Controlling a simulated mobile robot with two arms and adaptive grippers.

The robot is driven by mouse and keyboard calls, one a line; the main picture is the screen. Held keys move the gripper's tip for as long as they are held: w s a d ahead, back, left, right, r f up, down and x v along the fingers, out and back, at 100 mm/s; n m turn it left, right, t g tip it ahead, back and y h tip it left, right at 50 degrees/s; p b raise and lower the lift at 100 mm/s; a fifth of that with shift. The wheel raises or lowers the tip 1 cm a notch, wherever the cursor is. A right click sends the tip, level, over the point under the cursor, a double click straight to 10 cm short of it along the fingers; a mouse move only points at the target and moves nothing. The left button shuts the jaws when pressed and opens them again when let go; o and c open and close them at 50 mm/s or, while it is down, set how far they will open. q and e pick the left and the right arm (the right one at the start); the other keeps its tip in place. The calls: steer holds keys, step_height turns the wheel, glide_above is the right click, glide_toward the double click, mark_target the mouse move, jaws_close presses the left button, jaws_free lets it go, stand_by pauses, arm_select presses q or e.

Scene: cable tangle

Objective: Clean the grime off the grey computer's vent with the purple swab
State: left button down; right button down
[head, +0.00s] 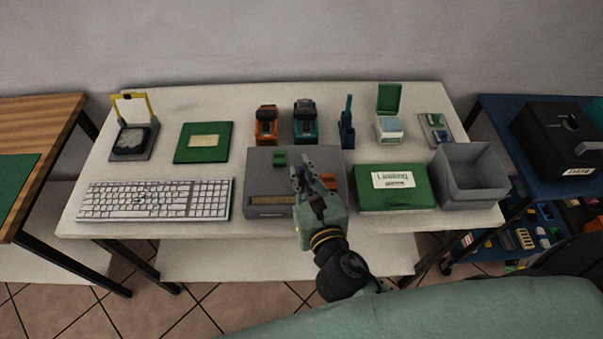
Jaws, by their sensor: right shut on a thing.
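The grey computer (261,169) lies flat in the middle of the white table. A brownish strip (270,199) runs along its near side; I cannot tell whether it is the vent or grime. My right gripper (306,170) reaches in from the lower right and is over the computer's right half, its fingers pointing away from me. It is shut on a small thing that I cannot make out. I cannot pick out any purple swab. A small green piece (280,158) and an orange piece (328,180) show at the computer. My left gripper is not in view.
A white keyboard (153,200) is left of the computer. A green box (396,199) and an open grey bin (468,162) are on the right. An orange device (266,126), a teal device (305,122) and a dark blue holder (347,132) stand behind.

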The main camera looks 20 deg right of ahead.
steer(key=shift+f+b, duration=0.3)
steer(key=shift+f, duration=0.25)
steer(key=shift+a, duration=0.2)
stand_by(0.3)
steer(key=shift+w+a+r+p, duration=0.1)
steer(key=shift+w+a+p, duration=0.05)
steer(key=shift+a+p, duration=0.2)
steer(key=shift+a, duration=0.15)
steer(key=shift+w+a, duration=0.1)
steer(key=shift+w+a, duration=0.15)
steer(key=shift+a, duration=0.45)
